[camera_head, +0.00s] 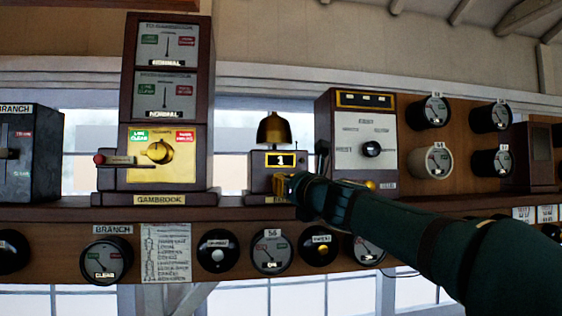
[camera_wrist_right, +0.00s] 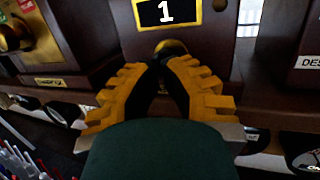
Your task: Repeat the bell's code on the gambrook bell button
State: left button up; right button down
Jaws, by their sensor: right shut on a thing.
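The dark wooden bell box (camera_head: 259,184) stands on the shelf just right of the Gambrook instrument (camera_head: 112,198). A brass bell (camera_head: 274,129) sits on top. Its yellow-framed display (camera_head: 281,160) reads 1, and the display shows again in the right wrist view (camera_wrist_right: 166,12). The brass bell button (camera_wrist_right: 171,47) is below the display, partly hidden by the fingertips. My right gripper (camera_head: 283,184) is at the box front; in the wrist view its yellow-and-black fingers (camera_wrist_right: 163,68) converge, shut at the button. How deep the button sits is hidden. My left gripper is not in view.
A taller instrument box (camera_head: 325,128) with a black knob stands right of the bell box. Round gauges line the panel below, including a 56 gauge (camera_head: 270,252). More gauges (camera_head: 434,111) are on the right-hand board. A Branch lever box (camera_head: 43,150) is far left.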

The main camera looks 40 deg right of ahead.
jog(key=shift+w, duration=0.15)
dwell(0.4)
jog(key=shift+s, duration=0.25)
dwell(0.7)
jog(key=s, duration=0.1)
jog(key=s+a, duration=0.1)
jog(key=s, duration=0.1)
jog(key=s+a, duration=0.1)
jog(key=shift+s+a, duration=0.15)
jog(key=shift+a, duration=0.1)
dwell(0.3)
jog(key=v, duration=1.2)
